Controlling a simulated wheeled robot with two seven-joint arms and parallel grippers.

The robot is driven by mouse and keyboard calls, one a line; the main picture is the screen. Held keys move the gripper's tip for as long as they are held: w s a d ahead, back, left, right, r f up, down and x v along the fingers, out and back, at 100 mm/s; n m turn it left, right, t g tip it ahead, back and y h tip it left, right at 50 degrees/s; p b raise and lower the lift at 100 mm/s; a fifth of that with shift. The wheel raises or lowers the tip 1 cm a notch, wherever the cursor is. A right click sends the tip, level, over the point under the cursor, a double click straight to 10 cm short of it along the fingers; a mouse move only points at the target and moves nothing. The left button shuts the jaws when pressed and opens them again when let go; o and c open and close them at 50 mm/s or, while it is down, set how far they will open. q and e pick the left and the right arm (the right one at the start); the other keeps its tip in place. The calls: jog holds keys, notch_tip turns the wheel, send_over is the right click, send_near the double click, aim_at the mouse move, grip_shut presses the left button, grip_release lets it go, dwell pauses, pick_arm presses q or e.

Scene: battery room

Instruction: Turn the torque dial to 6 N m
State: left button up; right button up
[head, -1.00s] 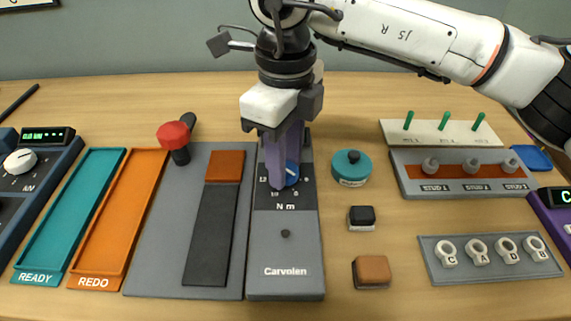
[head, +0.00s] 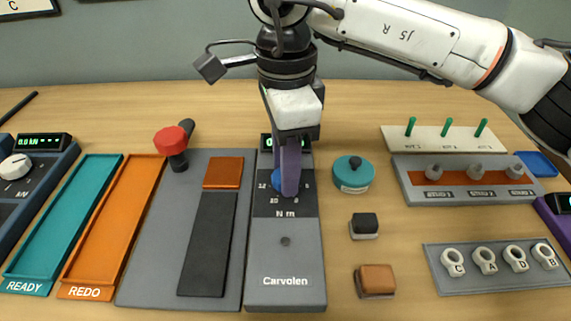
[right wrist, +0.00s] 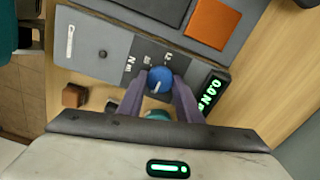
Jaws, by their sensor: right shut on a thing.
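The blue torque dial (right wrist: 159,80) sits on the dark upper panel of the grey Carvolen unit (head: 286,254). In the head view the dial (head: 277,181) is mostly hidden behind my right gripper (head: 290,190). The right gripper's purple fingers (right wrist: 160,85) come down from above and are shut on the dial, one on each side. A scale of white numbers and "N m" surrounds the dial, partly covered. A green lit display (right wrist: 209,93) on the unit shows at an angle; I cannot read its value surely. My left gripper is not in view.
A teal round container (head: 353,174) and a black-topped block (head: 364,225) stand right of the unit. A brown block (head: 376,280) is near the front. A red knob (head: 171,141) rises from the plate at left.

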dwell(0.5)
jog(key=o, duration=1)
jog(key=shift+o, duration=0.2)
notch_tip(320, 180, up, 10)
jog(key=shift+r+p, duration=0.2)
jog(key=shift+p, duration=0.2)
jog(key=shift+s, duration=0.1)
